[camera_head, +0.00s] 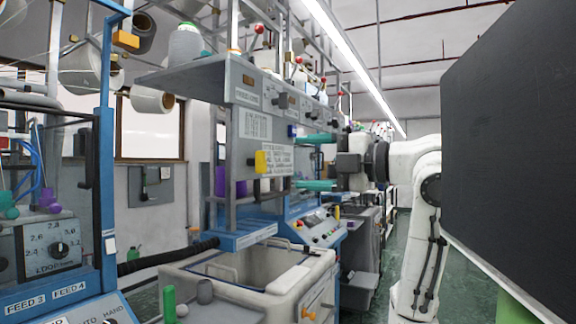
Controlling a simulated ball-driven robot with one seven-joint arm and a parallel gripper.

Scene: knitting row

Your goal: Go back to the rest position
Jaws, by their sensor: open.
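My gripper (304,162) is at the end of my white arm, which rises at the right of the head view. The gripper points left, with its two teal fingers well apart, one above the other. I see nothing held between them. The fingertips are close to the right side of the grey knitting machine (240,150) in the picture. I cannot tell whether they touch it.
A light open bin (312,281) stands low in front of the machine. A control panel (318,224) with buttons sits behind it. A large dark panel (515,150) fills the right side. A green floor aisle (385,240) runs back beside my arm.

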